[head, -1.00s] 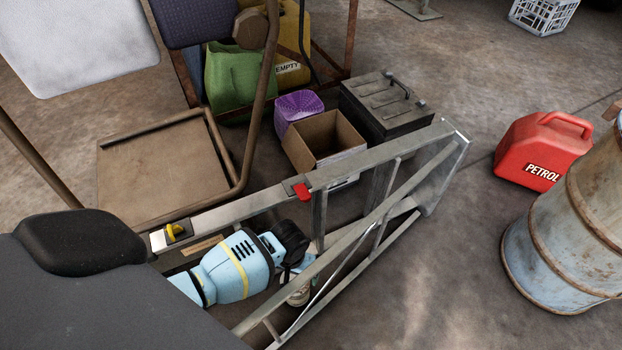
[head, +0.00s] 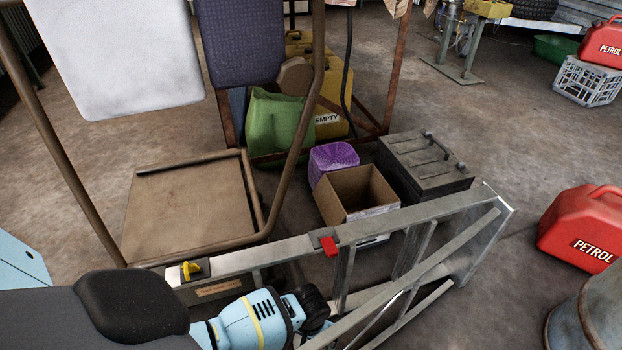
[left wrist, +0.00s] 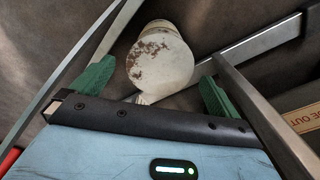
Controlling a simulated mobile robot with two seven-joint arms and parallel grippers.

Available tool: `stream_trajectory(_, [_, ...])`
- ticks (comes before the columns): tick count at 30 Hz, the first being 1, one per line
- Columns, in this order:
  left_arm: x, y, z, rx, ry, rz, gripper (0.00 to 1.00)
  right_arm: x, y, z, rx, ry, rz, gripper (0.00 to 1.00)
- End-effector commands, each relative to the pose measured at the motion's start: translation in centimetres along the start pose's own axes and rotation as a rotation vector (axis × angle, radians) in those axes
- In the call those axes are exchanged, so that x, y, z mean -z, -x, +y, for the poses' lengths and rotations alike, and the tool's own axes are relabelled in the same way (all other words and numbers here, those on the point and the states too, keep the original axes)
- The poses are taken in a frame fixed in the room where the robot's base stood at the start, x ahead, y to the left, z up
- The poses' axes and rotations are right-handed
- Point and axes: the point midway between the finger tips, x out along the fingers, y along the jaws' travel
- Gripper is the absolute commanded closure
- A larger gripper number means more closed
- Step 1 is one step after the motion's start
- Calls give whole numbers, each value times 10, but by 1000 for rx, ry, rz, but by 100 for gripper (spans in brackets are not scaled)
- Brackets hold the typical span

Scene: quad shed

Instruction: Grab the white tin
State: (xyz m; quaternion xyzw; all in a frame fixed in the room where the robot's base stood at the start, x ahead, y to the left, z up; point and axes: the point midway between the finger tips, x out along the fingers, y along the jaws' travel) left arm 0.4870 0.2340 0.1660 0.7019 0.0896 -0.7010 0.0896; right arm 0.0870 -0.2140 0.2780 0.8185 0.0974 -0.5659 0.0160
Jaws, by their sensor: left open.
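The white tin (left wrist: 160,58) shows in the left wrist view, with brown rust patches on its pale round face. It lies beyond and between the two green fingers of my left gripper (left wrist: 155,86), which is open. Gaps show on both sides of the tin, and I cannot tell how deep it is between the fingers. In the head view my blue left arm reaches down at the metal ladder; the tin and fingertips are not visible there. My right gripper is in neither view.
Ladder rails (head: 378,227) run close around my left arm, and bars flank the tin in the wrist view. Beyond stand an open cardboard box (head: 345,215), a purple basket (head: 330,158), a dark metal box (head: 425,165) and a trolley (head: 190,205). A red petrol can (head: 580,230) is right.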

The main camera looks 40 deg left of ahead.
Motion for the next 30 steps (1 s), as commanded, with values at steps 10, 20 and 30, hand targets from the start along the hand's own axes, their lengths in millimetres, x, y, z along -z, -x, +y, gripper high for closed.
stream_trajectory(10, [0, -34, 0, 0, -1, -1, 0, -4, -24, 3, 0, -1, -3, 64])
stream_trajectory(20, [0, -33, 0, 0, -1, 0, 21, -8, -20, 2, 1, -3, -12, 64])
stream_trajectory(30, [0, -33, 0, 0, -1, -1, 65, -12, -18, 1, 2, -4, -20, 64])
